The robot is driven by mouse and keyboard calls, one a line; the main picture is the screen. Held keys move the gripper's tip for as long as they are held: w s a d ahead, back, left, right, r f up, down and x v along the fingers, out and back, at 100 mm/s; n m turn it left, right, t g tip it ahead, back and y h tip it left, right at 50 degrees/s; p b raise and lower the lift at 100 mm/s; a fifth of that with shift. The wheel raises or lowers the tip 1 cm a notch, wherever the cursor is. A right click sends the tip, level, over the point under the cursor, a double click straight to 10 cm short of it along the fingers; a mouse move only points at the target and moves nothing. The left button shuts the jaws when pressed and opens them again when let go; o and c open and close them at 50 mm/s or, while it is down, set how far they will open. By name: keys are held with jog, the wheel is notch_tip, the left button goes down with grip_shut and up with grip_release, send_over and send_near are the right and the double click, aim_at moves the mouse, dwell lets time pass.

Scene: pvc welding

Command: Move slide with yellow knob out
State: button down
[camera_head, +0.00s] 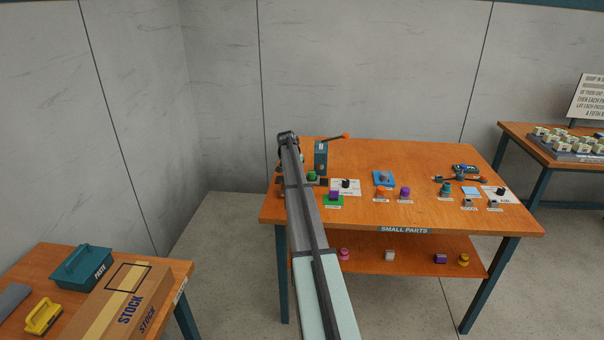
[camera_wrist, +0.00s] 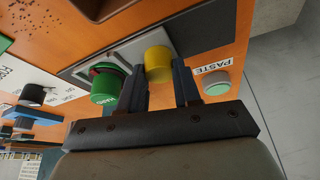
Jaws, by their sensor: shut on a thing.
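The yellow knob (camera_wrist: 158,62) shows in the wrist view on a grey metal slide plate (camera_wrist: 120,55) set on the orange table. My gripper (camera_wrist: 162,82) has its two dark fingers on either side of the yellow knob and is shut on it. In the head view my arm hides the yellow knob and most of the slide; my gripper end is at the table's far left.
A green knob (camera_wrist: 105,88) sits right beside my left finger. A pale green button (camera_wrist: 217,83) by the PASTE label (camera_wrist: 212,70) is right of the gripper. A black knob (camera_wrist: 34,94) is at left. In the head view, a box with an orange-tipped lever (camera_head: 321,157) stands close to my arm.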

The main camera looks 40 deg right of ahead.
jog(key=w+a, duration=0.4)
jog(key=w, duration=0.1)
jog(key=shift+a, duration=0.4)
jog(key=c, duration=0.8)
grip_release()
jog(key=shift+s, duration=0.1)
jog(key=shift+s+a+r, duration=0.1)
jog(key=shift+a+r, duration=0.1)
jog(key=shift+r, duration=0.35)
jog(key=v, duration=1.2)
jog(key=shift+r, duration=0.4)
jog(key=shift+a+f, duration=0.1)
jog(key=shift+a, duration=0.05)
